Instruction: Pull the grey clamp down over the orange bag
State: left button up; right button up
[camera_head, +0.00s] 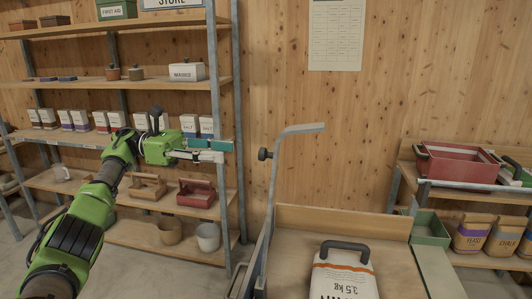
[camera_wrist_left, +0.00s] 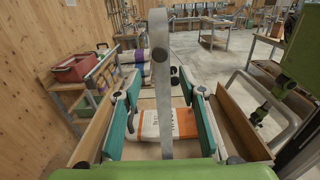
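The grey clamp (camera_head: 272,190) is an upright bar with a bent top arm and a dark side knob (camera_head: 265,154). The white bag with an orange stripe (camera_head: 346,284) lies on a board at the lower right, below the clamp's arm. My left gripper (camera_head: 229,151) is open and empty, left of the clamp and apart from it. In the left wrist view, the clamp (camera_wrist_left: 162,100) stands upright in line with the gap between the teal finger pads, and the bag (camera_wrist_left: 183,123) shows its orange part behind. A green arm, probably my right, shows there at the right; its gripper is unclear.
A shelf rack (camera_head: 220,105) with boxes and bags stands behind my left gripper. A wooden board (camera_head: 345,221) rises behind the bag. A green bin (camera_head: 430,230) and a red crate (camera_head: 458,164) are at the right. The air between gripper and clamp looks clear.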

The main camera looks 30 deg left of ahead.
aim_at(264, 155)
pick_arm(q)
jog(key=p+x, duration=0.3)
jog(key=x, duration=0.7)
jog(key=shift+d+r+p, duration=0.1)
jog(key=shift+d+p, duration=0.1)
jog(key=shift+p, duration=0.15)
jog(key=shift+w+d, duration=0.1)
jog(key=shift+d, duration=0.3)
grip_shut()
